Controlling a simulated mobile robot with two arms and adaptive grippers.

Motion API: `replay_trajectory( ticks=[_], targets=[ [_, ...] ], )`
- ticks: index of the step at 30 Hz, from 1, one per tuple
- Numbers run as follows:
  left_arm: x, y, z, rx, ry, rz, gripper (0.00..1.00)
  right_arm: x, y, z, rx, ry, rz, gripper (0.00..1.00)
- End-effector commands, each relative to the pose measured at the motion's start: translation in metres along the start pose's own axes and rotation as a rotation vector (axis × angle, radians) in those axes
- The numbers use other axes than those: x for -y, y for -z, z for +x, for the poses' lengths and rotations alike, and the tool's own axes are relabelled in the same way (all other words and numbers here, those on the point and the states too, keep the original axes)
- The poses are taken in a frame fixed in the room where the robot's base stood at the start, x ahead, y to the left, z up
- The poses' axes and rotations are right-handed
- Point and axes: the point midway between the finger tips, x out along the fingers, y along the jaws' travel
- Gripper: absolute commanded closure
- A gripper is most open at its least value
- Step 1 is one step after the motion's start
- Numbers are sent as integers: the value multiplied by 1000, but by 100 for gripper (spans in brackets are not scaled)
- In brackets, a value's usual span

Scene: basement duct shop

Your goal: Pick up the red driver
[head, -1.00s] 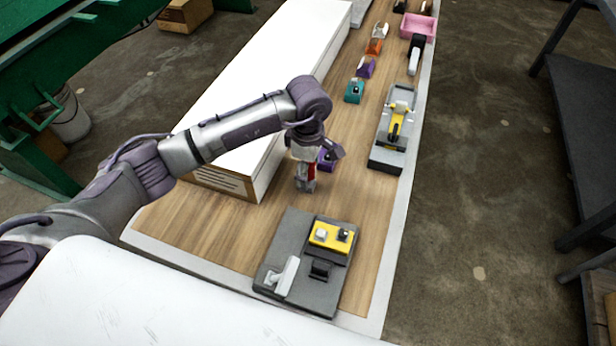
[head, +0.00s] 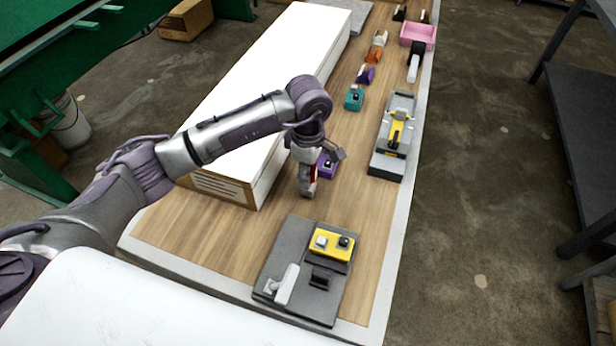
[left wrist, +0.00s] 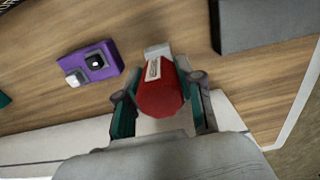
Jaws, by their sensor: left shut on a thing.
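My left gripper (head: 307,186) is over the wooden bench, beside the long white box. It is shut on the red driver (left wrist: 161,97), whose rounded red handle with a pale label sits between the two fingers in the left wrist view (left wrist: 160,108). In the head view only a sliver of red (head: 314,173) shows beside the fingers. The driver's far end is mostly hidden, and I cannot tell whether it touches the bench. My right gripper is in neither view.
A purple box (head: 327,166) with a switch stands just right of the gripper. A dark grey plate (head: 275,262) carries a yellow switch box (head: 331,241) in front. A grey tray (head: 386,165) is to the right. The long white box (head: 262,75) lies left. Bare wood (head: 205,220) shows front left.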

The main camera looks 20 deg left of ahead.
Motion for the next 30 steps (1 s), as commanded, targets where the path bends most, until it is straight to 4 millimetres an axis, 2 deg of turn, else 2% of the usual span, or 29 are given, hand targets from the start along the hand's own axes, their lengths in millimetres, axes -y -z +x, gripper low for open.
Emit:
replay_trajectory(
  ticks=[4, 12, 19, 24, 30],
  targets=[
    [-2, 0, -25, 0, -9, 2, 100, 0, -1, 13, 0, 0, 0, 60],
    [12, -62, -60, 3, -5, 8, 100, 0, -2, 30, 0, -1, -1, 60],
    [20, -100, -85, 1, -3, 4, 100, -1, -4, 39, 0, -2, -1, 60],
    [24, -112, -93, 0, -1, 1, 100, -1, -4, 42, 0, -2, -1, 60],
    [24, -114, -95, -1, 0, 0, 100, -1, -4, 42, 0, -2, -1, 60]
  ],
)
